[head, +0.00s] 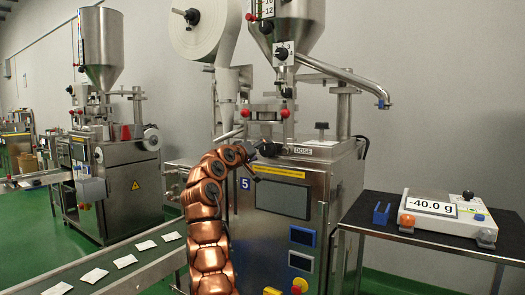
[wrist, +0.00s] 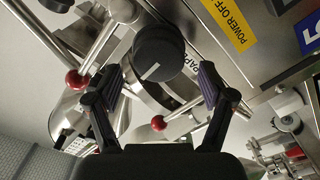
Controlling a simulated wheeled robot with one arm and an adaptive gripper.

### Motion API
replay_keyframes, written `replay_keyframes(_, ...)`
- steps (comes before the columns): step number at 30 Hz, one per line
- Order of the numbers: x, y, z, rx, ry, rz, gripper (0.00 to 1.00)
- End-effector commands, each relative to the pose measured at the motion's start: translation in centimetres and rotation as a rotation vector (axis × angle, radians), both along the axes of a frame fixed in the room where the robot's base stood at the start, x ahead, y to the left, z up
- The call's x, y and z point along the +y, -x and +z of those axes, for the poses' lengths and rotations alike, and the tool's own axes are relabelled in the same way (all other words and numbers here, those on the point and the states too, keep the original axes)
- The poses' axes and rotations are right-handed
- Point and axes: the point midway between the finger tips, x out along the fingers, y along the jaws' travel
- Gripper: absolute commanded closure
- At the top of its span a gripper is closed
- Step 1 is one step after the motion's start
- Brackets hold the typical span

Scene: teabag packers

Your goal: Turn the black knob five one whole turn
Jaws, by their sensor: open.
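A round black knob (wrist: 158,52) with a white pointer line is close ahead in the wrist view, beside a partly covered label starting "PAPE". My gripper (wrist: 162,86) is open, its two fingers apart on either side of the knob's near edge, with nothing held. I see no clear contact between the pads and the knob. In the head view my copper arm reaches up to the front of the machine with a blue "5" plate (head: 245,183). There the arm's end and dark parts near the "DOSE" label (head: 303,151) crowd together, so I cannot pick out the knob.
Red ball-ended levers (wrist: 77,79) and (wrist: 158,124) stand near my fingers. A yellow "POWER OFF" label (wrist: 228,22) is beside the knob. A conveyor (head: 110,262) with teabags lies left; a side table with a scale (head: 447,215) reading -40.0 g stands right.

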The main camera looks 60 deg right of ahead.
Motion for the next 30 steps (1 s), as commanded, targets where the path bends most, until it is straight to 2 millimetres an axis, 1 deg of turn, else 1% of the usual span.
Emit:
replay_keyframes(1, 0.6, -0.1, 0.1, -0.003, 0.002, 0.002, 0.19)
replay_keyframes(9, 3.1, 0.1, 0.2, -0.003, 0.004, 0.003, 0.19)
replay_keyframes(15, 4.2, 0.1, 0.0, 0.000, -0.001, 0.001, 0.19)
replay_keyframes(19, 4.5, 0.2, 0.0, -0.002, -0.001, 0.001, 0.19)
replay_keyframes(30, 4.6, 0.2, 0.0, -0.001, 0.001, 0.001, 0.19)
